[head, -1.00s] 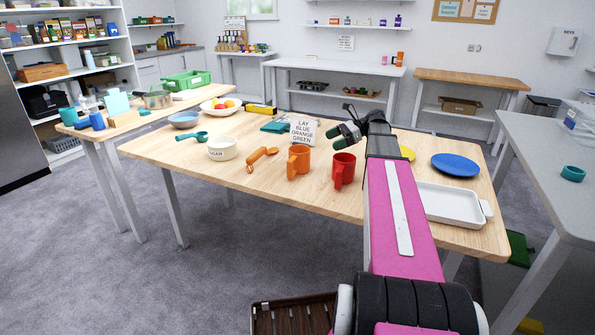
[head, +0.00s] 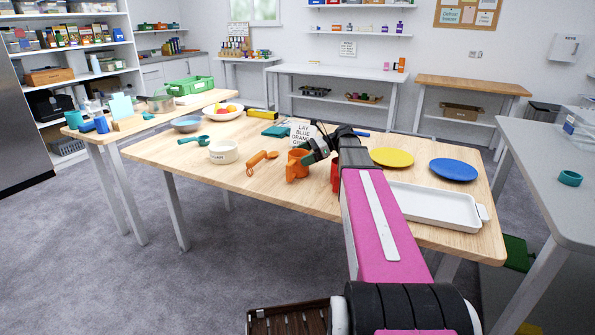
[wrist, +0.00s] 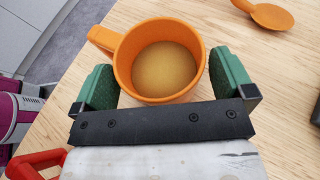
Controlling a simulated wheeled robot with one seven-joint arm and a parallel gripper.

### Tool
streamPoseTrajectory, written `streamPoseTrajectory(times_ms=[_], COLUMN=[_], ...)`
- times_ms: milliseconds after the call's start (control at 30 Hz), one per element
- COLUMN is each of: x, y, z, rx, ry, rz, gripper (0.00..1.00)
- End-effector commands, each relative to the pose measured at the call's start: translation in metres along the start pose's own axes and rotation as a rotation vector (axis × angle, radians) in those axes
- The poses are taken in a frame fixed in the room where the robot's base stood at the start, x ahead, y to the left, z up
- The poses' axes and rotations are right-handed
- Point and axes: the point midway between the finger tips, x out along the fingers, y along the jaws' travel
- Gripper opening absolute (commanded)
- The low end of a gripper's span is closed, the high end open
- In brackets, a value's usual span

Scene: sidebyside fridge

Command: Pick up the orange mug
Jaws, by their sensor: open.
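The orange mug (head: 296,166) stands upright on the wooden table, partly hidden by my gripper in the head view. In the wrist view the orange mug (wrist: 160,92) shows from above, with its handle to the upper left and a tan inside. My gripper (head: 312,154) is open at the mug. In the wrist view my gripper's green fingers (wrist: 164,82) are on the left and right sides of the mug, with small gaps; it is not gripped. The fingers' height against the rim is hard to tell.
A red mug (head: 335,176) stands just right of the orange mug, mostly behind my arm; its handle (wrist: 38,160) shows in the wrist view. An orange scoop (head: 262,160) and sugar bowl (head: 223,153) lie left. Plates (head: 392,157) and a white tray (head: 440,207) are right.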

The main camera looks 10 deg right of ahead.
Motion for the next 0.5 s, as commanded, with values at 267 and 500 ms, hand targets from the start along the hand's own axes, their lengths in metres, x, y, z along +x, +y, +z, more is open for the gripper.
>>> streamPoseTrajectory(times_ms=[267, 500], x=[0.01, 0.0098], y=[0.0001, 0.0002], z=[-0.0003, -0.0003], rx=[0.0, 0.0], ry=[0.0, 0.0], rz=[-0.001, 0.0], gripper=[1.0, 0.35])
